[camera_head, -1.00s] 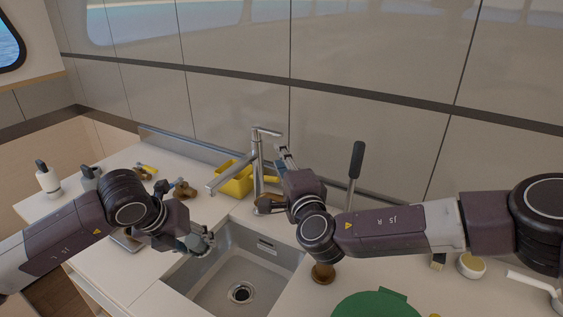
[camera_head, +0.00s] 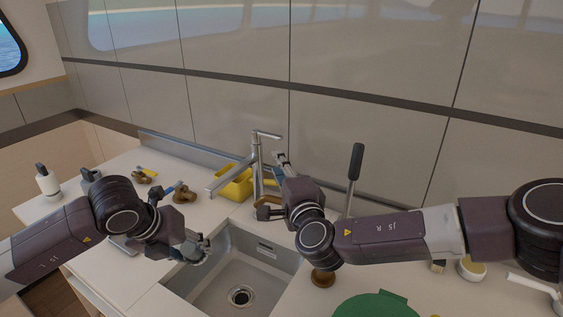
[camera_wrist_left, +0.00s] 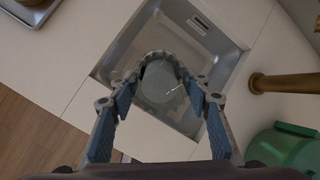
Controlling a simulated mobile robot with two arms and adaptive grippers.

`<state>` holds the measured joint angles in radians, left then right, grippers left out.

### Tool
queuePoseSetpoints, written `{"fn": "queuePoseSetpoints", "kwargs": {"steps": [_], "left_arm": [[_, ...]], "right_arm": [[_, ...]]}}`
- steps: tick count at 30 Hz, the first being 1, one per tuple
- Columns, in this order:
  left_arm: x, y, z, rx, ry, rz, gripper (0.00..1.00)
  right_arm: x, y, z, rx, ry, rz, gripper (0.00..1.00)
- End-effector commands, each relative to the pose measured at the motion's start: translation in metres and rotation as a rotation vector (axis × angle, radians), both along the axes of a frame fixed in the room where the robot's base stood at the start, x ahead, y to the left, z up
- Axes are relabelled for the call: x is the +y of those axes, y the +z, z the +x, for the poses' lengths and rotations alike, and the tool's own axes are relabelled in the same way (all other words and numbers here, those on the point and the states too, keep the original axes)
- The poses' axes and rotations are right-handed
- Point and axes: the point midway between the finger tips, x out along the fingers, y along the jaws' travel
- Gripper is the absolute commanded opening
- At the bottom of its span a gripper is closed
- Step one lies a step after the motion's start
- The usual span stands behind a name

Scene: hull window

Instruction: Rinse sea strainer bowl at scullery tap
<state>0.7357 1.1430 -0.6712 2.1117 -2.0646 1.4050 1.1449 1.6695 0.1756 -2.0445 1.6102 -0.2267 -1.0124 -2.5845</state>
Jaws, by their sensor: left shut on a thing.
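The sink (camera_head: 279,258) is set into the counter, with its drain visible. My left gripper (camera_head: 203,246) is over the sink's left rim. In the left wrist view my left gripper (camera_wrist_left: 163,88) is shut on a grey, rounded, see-through-looking piece (camera_wrist_left: 158,80), apparently the strainer bowl, over the sink. In the head view the bowl is mostly hidden by the fingers. My right gripper (camera_head: 280,160) is raised just right of the tap's upper part; its finger gap is too small to judge.
A white bottle (camera_head: 47,182) and brass fittings (camera_head: 184,194) stand on the left counter. A dark-handled lever (camera_head: 355,165) rises at right. A green container (camera_head: 378,306) is at front right.

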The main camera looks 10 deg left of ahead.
Motion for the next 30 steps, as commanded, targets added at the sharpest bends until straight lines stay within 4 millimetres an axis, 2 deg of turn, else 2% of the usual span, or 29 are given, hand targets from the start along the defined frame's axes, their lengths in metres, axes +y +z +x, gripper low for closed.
{"fn": "queuePoseSetpoints", "kwargs": {"steps": [1,16,30], "left_arm": [[0.0,-0.001,0.0,-0.001,0.0,0.0,0.15],[0.0,0.001,-0.001,-0.001,0.0,0.0,0.15],[0.008,0.028,-0.036,0.0,0.0,0.002,0.15]], "right_arm": [[-0.001,-0.013,-0.001,0.018,0.0,-0.007,0.26],[-0.005,-0.011,0.002,0.011,-0.01,-0.011,0.26],[-0.007,-0.016,0.004,0.01,-0.015,-0.011,0.26]]}}
